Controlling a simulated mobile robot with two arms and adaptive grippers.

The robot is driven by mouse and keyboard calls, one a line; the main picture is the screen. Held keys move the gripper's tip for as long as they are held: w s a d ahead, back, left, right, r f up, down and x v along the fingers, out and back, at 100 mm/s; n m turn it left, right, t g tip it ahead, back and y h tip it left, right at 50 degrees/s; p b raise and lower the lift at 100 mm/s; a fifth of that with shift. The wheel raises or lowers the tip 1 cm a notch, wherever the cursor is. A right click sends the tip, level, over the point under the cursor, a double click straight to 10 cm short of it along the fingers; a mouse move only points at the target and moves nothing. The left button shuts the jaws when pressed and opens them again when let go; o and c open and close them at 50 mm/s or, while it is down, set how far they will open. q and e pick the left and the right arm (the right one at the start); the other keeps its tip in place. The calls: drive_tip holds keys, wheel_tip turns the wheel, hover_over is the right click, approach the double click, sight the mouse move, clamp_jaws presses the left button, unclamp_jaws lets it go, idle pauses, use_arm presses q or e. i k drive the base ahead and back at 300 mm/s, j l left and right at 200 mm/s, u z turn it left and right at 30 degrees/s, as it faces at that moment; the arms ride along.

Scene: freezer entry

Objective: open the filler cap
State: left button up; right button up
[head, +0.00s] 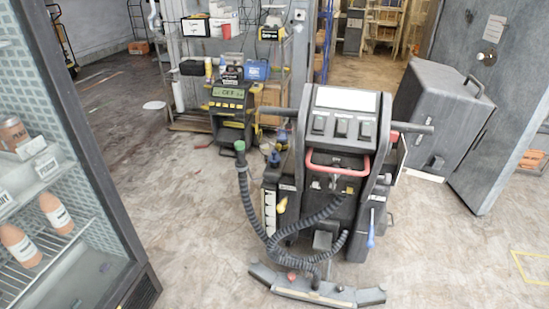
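A dark grey floor-cleaning machine (335,150) stands upright in the middle of the head view. It has a white-topped control panel, side handles and a red bar (337,166). A green cap-like end (239,146) tops the black ribbed hose (246,190) at the machine's left. A small blue cap-like part (275,157) sits lower on its left side. I cannot tell for sure which part is the filler cap, or whether it is open. Neither of my grippers is in view.
A glass-door fridge (95,150) with bottles stands close on the left. A low squeegee bar (315,290) lies in front of the machine. Behind are a charger-like unit (230,108), shelves, a grey case (440,110) and a grey door (500,110). Floor at front right is clear.

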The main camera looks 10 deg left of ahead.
sight(274, 158)
drive_tip(key=i+j, duration=0.7)
drive_tip(key=i, duration=0.2)
